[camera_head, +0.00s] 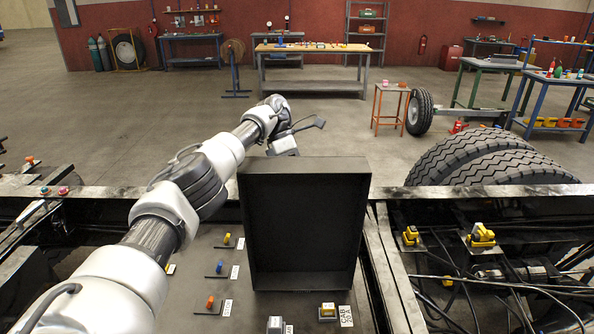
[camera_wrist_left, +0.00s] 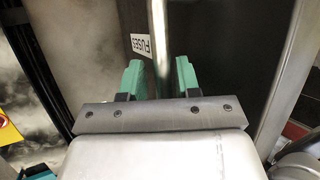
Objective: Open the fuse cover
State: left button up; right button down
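The fuse cover (camera_head: 305,225) is a black box-shaped lid. In the head view it stands raised and roughly upright, with its hollow inner side facing me. My left arm reaches past its left side to its far side; the fingertips are hidden in that view. In the left wrist view my left gripper (camera_wrist_left: 160,82) has green fingers on either side of a metal handle bar (camera_wrist_left: 158,35). Small gaps show between bar and fingers, so it looks open around the bar. The cover's dark outer face (camera_wrist_left: 205,50) carries a "FUSES" label (camera_wrist_left: 145,46). My right gripper is not in view.
The panel (camera_head: 195,260) beside the cover carries small orange, blue and yellow switches with labels. A black chassis rail (camera_head: 480,196) runs behind it. Large tires (camera_head: 480,155) stand at the right. Floor beyond the rail is open, with workbenches (camera_head: 312,60) far back.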

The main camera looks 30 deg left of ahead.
pick_arm(q)
jog(key=shift+o, duration=0.6)
jog(key=shift+w+a+r, duration=0.1)
jog(key=shift+w, duration=0.15)
jog(key=shift+s+r, duration=0.15)
jog(key=shift+r, duration=0.3)
jog(key=r+b, duration=0.1)
jog(key=r, duration=0.2)
jog(key=shift+w+r+b, duration=0.1)
jog(key=shift+w+b, duration=0.1)
jog(key=shift+b, duration=0.2)
jog(key=b, duration=0.3)
send_near(353, 165)
jog(key=x, duration=0.5)
jog(key=shift+s+a+f, duration=0.1)
jog(key=shift+a+f, duration=0.1)
jog(key=shift+f, duration=0.1)
jog(key=shift+d+r, duration=0.25)
